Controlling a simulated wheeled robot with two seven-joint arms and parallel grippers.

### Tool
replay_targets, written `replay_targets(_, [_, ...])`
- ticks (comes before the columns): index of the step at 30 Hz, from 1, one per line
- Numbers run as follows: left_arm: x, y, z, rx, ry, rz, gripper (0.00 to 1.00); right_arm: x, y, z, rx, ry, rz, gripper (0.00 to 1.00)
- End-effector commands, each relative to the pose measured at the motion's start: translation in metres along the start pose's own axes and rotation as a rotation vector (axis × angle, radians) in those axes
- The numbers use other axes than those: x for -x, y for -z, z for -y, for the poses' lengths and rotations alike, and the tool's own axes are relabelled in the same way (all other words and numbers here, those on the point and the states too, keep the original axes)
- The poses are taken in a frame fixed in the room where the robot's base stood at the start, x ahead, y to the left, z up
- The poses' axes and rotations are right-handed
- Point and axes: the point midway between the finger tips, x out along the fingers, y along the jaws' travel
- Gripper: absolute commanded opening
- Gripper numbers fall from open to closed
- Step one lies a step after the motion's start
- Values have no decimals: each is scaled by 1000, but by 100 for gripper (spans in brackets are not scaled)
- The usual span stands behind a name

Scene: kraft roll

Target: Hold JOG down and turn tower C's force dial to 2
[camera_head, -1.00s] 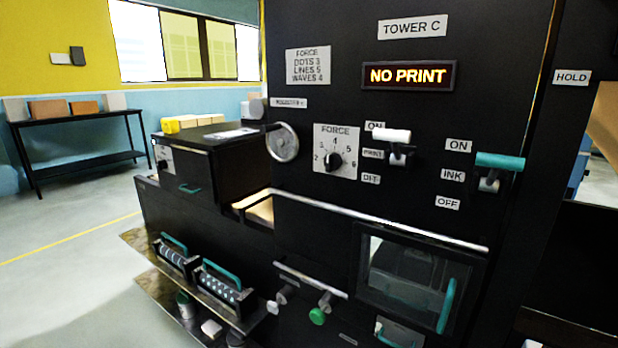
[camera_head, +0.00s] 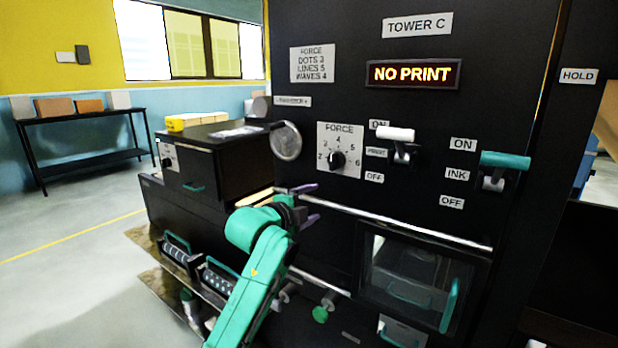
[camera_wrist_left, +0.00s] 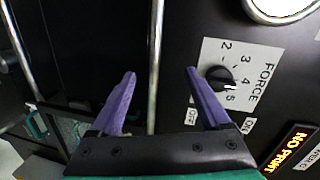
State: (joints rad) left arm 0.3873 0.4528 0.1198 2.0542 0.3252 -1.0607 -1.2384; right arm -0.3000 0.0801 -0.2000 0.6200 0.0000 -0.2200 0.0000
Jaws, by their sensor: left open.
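Tower C's force dial (camera_head: 338,159) is a black knob on a white scale plate, upper middle in the head view. It also shows in the wrist view (camera_wrist_left: 218,76), with a pale mark on the side towards 4 and 5; its exact setting is unclear. My left gripper (camera_head: 312,203) has purple fingers and is open and empty, below and left of the dial, apart from it. In the wrist view its fingertips (camera_wrist_left: 160,73) are spread, the right one near the dial plate. No button marked JOG is readable. My right gripper is out of view.
A handwheel (camera_head: 287,141) juts out left of the dial. A white-handled print lever (camera_head: 396,134) and a teal ink lever (camera_head: 505,160) stick out to its right. A metal rail (camera_head: 400,227) runs below. The display (camera_head: 413,74) reads NO PRINT.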

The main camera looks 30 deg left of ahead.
Motion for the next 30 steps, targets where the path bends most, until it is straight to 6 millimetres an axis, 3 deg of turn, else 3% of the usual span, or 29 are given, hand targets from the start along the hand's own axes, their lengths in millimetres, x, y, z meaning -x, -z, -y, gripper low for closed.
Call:
replay_targets(1, [14,8,26,-44,53,-24,80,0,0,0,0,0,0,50])
replay_targets(3, [30,18,53,-102,110,-50,80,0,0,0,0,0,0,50])
replay_targets(8, [47,28,79,-167,170,-75,80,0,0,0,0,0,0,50])
replay_targets(11, [37,30,82,-168,173,-77,80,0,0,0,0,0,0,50])
replay_targets(21, [-34,36,93,-171,170,-74,80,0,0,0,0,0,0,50])
replay_targets(29, [-41,36,93,-169,171,-75,80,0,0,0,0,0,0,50])
replay_targets(30, [-41,36,93,-169,171,-75,80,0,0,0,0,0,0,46])
